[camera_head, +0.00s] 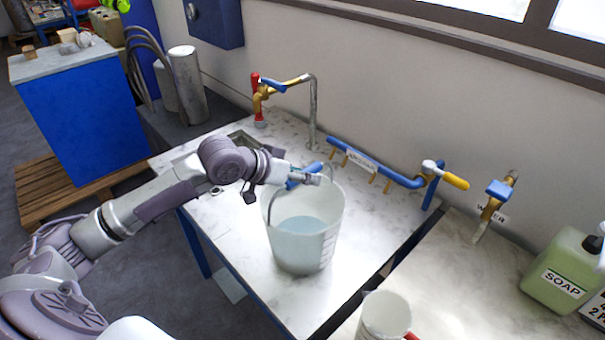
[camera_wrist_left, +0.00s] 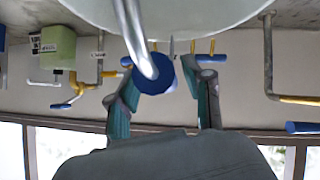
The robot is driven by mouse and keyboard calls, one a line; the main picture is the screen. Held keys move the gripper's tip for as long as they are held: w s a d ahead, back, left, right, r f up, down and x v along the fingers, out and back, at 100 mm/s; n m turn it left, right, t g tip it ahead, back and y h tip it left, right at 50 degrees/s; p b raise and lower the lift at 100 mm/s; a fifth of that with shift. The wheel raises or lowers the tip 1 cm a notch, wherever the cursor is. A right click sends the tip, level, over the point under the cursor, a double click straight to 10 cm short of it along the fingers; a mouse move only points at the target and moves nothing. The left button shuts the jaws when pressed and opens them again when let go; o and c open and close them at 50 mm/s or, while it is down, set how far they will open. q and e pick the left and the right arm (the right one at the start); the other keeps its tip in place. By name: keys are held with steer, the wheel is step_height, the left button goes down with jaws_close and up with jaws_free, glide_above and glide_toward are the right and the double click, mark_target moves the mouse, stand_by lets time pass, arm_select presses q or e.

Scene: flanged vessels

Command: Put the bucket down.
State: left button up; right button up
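The bucket (camera_head: 308,240) is whitish and translucent, with bluish water inside, and looks upright over the marble worktop (camera_head: 235,235). I cannot tell whether its base touches the top. Its metal bail stands raised, with a blue grip (camera_head: 306,174). My left gripper (camera_head: 308,179) is above the bucket's rim, shut on this grip. In the left wrist view the round end of the blue grip (camera_wrist_left: 153,78) lies between the teal-padded fingertips, and the bucket's pale wall (camera_wrist_left: 195,15) fills the top. My right gripper is not in view.
A brass tap (camera_head: 262,95) with a hanging spout stands behind the bucket, and a blue pipe (camera_head: 375,168) with a yellow-handled valve runs to its right. A white jug (camera_head: 384,318) and a green soap container (camera_head: 562,272) stand on the right counter. Worktop left of the bucket is clear.

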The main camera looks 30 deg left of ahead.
arm_select(q)
steer(key=shift+a, duration=0.1)
steer(key=shift+s+a+r+p, duration=0.15)
steer(key=shift+s+r+p, duration=0.1)
steer(key=shift+r+p, duration=0.1)
steer(key=p+v, duration=0.7)
steer(key=v, duration=0.4)
steer(key=shift+p, duration=0.4)
steer(key=shift+f, duration=0.1)
